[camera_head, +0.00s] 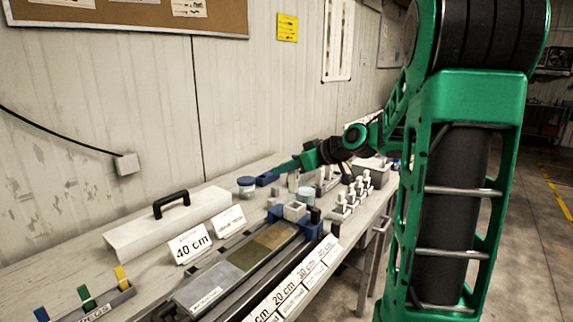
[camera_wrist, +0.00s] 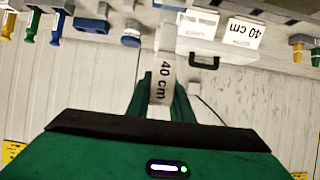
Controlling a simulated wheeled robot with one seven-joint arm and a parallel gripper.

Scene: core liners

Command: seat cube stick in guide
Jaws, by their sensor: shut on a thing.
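My gripper (camera_head: 284,169) reaches left over the back of the bench in the head view. In the wrist view its two green fingers (camera_wrist: 163,98) are shut on a pale piece marked "40 cm" (camera_wrist: 163,75), which I take to be the cube stick. Its far end is hard to make out. In the head view the held piece is too small to tell. A blue bracket (camera_head: 313,230), probably the guide, stands on the bench below and right of my gripper. A pale grey cube-shaped block (camera_head: 294,211) is at this bracket. The gripper is apart from the bracket.
A grey tray (camera_head: 207,288) runs along the bench. A white cover with a black handle (camera_head: 165,228) and a "40 cm" sign (camera_head: 190,248) stand behind it. A blue-lidded jar (camera_head: 246,187) is near my gripper. Several white pegs (camera_head: 354,193) stand to the right.

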